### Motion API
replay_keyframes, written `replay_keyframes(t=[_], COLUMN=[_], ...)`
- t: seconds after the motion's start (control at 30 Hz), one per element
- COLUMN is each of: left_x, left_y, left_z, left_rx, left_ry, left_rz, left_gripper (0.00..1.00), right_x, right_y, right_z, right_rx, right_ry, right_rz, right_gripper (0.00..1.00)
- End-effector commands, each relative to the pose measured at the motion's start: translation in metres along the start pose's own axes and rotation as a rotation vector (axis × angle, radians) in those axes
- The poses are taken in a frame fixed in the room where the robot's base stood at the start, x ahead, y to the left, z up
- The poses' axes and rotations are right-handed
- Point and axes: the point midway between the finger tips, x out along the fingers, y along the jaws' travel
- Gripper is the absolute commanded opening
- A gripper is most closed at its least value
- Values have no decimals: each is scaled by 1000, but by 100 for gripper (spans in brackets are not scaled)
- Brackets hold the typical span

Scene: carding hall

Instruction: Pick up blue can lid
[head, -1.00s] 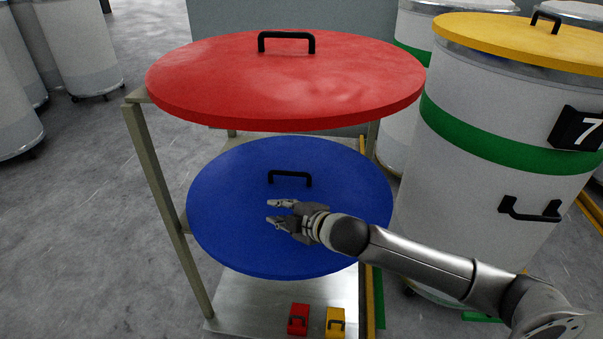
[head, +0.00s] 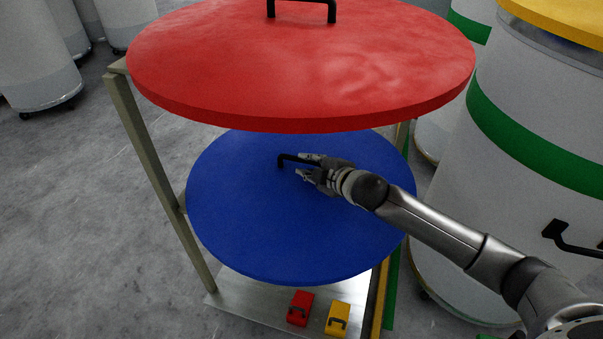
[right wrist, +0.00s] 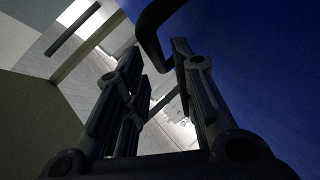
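The blue can lid (head: 285,225) is a large round disc lying on the lower level of a stand, below the red lid. Its black bar handle (head: 285,159) is partly hidden by my right gripper (head: 304,168). That gripper comes in from the right, over the lid, with its fingertips at the handle. In the right wrist view the two fingers (right wrist: 155,52) are apart, and the handle (right wrist: 150,38) shows between and just beyond their tips. Whether they touch it I cannot tell. The blue lid (right wrist: 255,75) fills the right side there. My left gripper is not in view.
A red lid (head: 300,75) with a black handle overhangs on the stand's top level. A stand post (head: 155,165) rises at left. Small red (head: 300,308) and yellow (head: 338,318) blocks sit on the base plate. A white can (head: 530,190) with a green band stands right.

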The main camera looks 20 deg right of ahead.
Motion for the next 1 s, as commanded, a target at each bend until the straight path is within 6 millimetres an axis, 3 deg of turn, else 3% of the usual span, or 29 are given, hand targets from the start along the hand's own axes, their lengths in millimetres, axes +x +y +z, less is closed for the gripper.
replay_keyframes(t=[0.4, 0.77, 0.93, 1.0], left_x=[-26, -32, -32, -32], left_y=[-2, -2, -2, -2], left_z=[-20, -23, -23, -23], left_rx=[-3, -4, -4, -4], left_ry=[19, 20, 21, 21], left_rz=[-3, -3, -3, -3], left_gripper=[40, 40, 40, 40], right_x=[46, 52, 52, 52], right_y=[2, 3, 3, 3], right_z=[0, 0, 0, 0], right_rx=[1, 0, 0, 0], right_ry=[1, 0, 0, 0], right_rz=[0, -1, -1, -1], right_gripper=[25, 25, 3, 0])
